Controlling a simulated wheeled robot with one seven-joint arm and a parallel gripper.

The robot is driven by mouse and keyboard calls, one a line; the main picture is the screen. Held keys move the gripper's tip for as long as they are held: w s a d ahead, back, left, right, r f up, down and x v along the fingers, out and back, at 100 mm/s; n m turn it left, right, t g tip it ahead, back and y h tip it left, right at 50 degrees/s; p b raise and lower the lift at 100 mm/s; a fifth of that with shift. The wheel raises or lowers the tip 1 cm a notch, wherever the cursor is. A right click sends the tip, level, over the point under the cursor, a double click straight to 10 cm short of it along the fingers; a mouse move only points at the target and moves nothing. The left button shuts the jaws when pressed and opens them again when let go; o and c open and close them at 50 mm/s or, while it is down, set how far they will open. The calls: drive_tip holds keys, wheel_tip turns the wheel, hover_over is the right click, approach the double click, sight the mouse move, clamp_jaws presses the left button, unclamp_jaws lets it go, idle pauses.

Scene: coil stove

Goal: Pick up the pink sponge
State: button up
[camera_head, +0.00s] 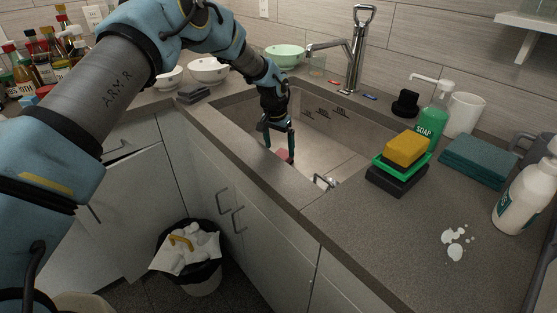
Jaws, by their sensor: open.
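A small pink sponge (284,154) lies low in the sink basin (325,140), partly hidden by the sink's front edge and by my gripper. My gripper (279,153) points down into the sink, with its fingertips close to the sponge. The fingers are apart. I cannot tell whether they touch the sponge or stand on both sides of it.
A chrome faucet (352,60) rises behind the sink. A yellow sponge (405,149) sits on a green and black stack at the right, beside a green soap bottle (433,122). White bowls (209,70) stand at the left. A metal object (324,182) lies by the sink's front right.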

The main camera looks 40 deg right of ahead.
sight(280, 156)
drive_tip(key=shift+w+d+f+p, duration=0.15)
drive_tip(key=shift+f+p, duration=0.55)
drive_tip(key=shift+f, duration=0.7)
drive_tip(key=shift+d+f+p, duration=0.15)
drive_tip(key=shift+f+p, duration=0.55)
drive_tip(key=shift+f, duration=0.65)
drive_tip(key=c, duration=1.4)
wheel_tip(280, 156, up, 10)
drive_tip(key=b, duration=0.3)
drive_tip(key=shift+b, duration=0.35)
drive_tip(key=shift+c, duration=0.2)
